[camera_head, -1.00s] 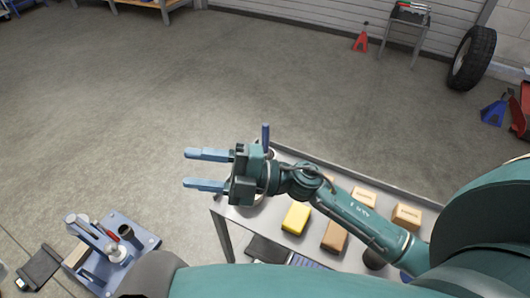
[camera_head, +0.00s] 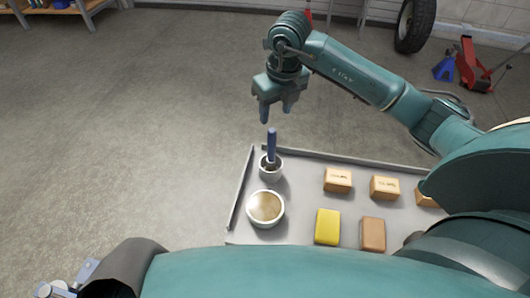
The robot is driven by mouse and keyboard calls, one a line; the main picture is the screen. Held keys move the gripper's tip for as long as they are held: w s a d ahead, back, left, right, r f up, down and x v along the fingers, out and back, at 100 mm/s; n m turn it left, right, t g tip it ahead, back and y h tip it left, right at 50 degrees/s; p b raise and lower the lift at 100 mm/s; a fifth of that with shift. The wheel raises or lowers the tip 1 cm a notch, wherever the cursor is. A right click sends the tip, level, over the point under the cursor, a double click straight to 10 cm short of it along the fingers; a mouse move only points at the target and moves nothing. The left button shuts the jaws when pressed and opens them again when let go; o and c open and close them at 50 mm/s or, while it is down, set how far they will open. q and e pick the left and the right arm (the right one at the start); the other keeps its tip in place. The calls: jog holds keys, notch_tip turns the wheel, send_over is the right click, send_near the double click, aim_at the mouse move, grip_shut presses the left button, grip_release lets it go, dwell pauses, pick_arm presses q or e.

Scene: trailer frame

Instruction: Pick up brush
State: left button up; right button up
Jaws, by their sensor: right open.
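A brush with a blue handle (camera_head: 271,145) stands upright in a small white cup (camera_head: 271,173) at the back left of the grey tray-topped table (camera_head: 296,205). The brush's lower end is hidden in the cup. My right gripper (camera_head: 276,112) points down, its two blue fingers apart and empty. In the picture it is just above the top of the brush handle and not around it. How far it is from the handle in depth I cannot tell.
A white bowl of brownish contents (camera_head: 265,208) stands in front of the cup. A yellow sponge (camera_head: 327,226), a brown block (camera_head: 373,233) and several tan boxes (camera_head: 338,180) lie to the right. A raised rim (camera_head: 240,190) edges the table. Open floor lies beyond.

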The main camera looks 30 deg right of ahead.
aim_at(272, 142)
jog(key=f, duration=0.6)
jog(key=shift+w+f, duration=0.3)
jog(key=shift+f, duration=0.1)
jog(key=shift+w+a+f, duration=0.1)
jog(key=shift+w+f, duration=0.1)
jog(key=shift+f, duration=1.35)
jog(key=shift+w+f, duration=0.15)
jog(key=shift+f, duration=1.35)
pick_arm(q)
jog(key=shift+s, duration=0.3)
pick_arm(e)
jog(key=shift+c, duration=0.3)
grip_shut()
